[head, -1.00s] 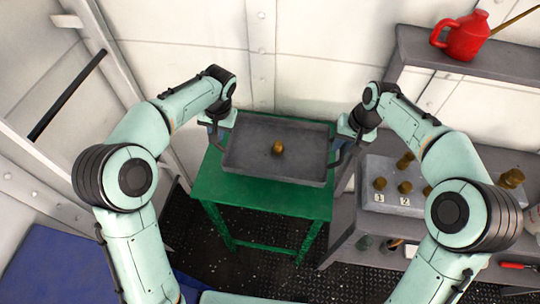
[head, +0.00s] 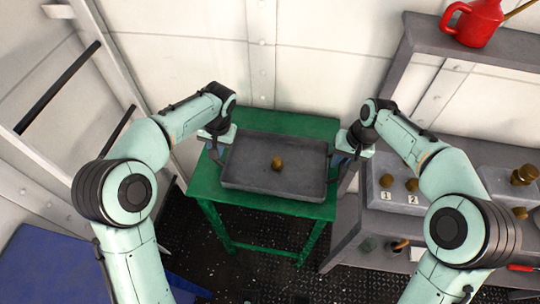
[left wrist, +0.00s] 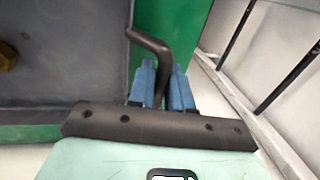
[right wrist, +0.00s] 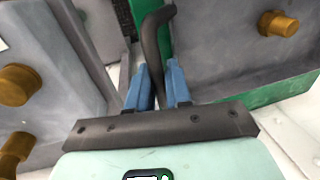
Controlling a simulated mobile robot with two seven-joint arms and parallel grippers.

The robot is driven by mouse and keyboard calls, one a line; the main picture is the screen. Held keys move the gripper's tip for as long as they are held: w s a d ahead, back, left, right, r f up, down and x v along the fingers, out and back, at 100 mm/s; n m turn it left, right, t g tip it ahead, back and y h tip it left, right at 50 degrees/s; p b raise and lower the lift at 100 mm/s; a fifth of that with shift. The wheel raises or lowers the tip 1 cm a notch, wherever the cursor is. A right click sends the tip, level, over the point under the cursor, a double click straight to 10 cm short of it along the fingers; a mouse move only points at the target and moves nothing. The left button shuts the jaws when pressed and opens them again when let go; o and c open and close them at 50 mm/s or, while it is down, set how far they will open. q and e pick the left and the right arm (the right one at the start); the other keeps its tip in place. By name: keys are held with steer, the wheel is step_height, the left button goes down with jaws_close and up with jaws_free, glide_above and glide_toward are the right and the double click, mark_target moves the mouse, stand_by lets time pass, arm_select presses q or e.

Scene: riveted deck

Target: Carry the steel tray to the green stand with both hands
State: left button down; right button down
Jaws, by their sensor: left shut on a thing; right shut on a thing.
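The grey steel tray (head: 250,181) is level over the top of the green stand (head: 290,124) in the head view. I cannot tell whether it touches the top. A brass piece (head: 277,163) stands near its middle. My left gripper (head: 219,143) is at the tray's left side, its blue fingers shut around a dark bent handle (left wrist: 150,42) in the left wrist view. My right gripper (head: 350,148) is at the right side, its blue fingers shut around the other dark handle (right wrist: 152,40) in the right wrist view.
A grey bench on the right carries a numbered block (head: 398,192) with several brass pieces. A red can (head: 474,22) is on the shelf above. A white ladder-like frame with dark rungs (head: 58,88) and a blue surface (head: 60,268) are on the left.

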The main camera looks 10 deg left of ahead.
arm_select(q)
steer(key=shift+s+f, duration=0.15)
steer(key=shift+f, duration=0.4)
arm_select(e)
steer(key=shift+s+f, duration=0.15)
steer(key=shift+f, duration=0.45)
arm_select(q)
steer(key=c, duration=1)
jaws_free()
steer(key=shift+r, duration=0.15)
steer(key=shift+c, duration=0.2)
arm_select(e)
steer(key=c, duration=1)
jaws_free()
steer(key=shift+r, duration=0.15)
steer(key=shift+c, duration=0.2)
steer(key=shift+r, duration=0.15)
arm_select(q)
steer(key=v, duration=1.2)
arm_select(e)
step_height(320, 180, up, 12)
steer(key=d, duration=0.2)
steer(key=shift+f, duration=0.25)
steer(key=shift+s+d, duration=0.1)
